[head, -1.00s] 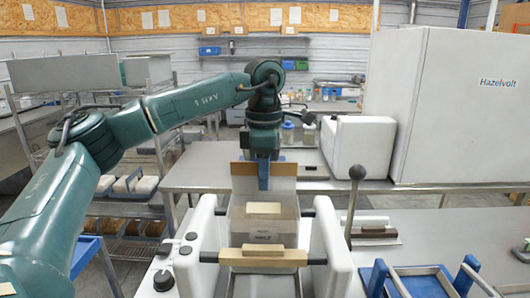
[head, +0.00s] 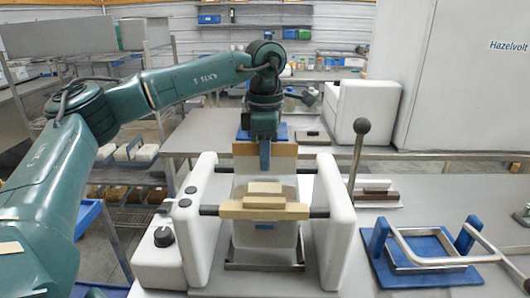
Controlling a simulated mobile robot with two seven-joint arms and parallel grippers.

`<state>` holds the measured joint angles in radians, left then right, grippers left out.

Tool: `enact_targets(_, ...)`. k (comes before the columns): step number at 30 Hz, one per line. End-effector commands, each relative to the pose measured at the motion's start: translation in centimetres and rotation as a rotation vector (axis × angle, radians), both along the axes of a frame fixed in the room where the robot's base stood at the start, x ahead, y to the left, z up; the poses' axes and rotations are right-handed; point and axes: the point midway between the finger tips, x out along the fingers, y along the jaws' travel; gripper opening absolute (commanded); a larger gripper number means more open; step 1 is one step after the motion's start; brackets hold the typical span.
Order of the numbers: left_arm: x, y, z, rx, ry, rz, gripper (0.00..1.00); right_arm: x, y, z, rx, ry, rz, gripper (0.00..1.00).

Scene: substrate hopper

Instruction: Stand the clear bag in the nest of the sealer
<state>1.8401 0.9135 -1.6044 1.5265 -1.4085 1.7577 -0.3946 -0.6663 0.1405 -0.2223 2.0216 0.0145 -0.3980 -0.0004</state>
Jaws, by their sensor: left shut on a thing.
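The clear bag (head: 265,236) is translucent and hangs upright, with a brown strip (head: 282,150) at its top and a small blue mark low on its front. My left gripper (head: 265,158) is shut on the bag's top. The sealer (head: 205,215) has two white side posts joined by dark rods and a wooden bar (head: 264,211). The bag is between the posts, and the bar crosses in front of it. The nest (head: 264,266), a metal tray, lies low between the posts. The bag's bottom appears just above or at it; I cannot tell whether they touch. My right gripper is not in view.
A lever with a dark knob (head: 362,126) rises right of the sealer. A blue stand with a metal frame (head: 430,248) sits further right. A white machine (head: 360,112) and large white cabinet (head: 460,90) stand behind. Bench between lever and stand is partly clear.

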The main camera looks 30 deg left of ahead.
Motion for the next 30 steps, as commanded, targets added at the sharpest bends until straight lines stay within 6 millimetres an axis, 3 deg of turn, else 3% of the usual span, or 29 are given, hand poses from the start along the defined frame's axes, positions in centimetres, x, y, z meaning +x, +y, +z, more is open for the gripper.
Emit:
enact_targets(15,0.1,0.0,-3.3,-0.002,-0.006,-0.001,0.0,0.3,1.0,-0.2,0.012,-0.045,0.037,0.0)
enact_targets(30,0.1,0.0,-3.8,-0.002,-0.006,0.0,0.0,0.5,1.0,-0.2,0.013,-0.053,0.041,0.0)
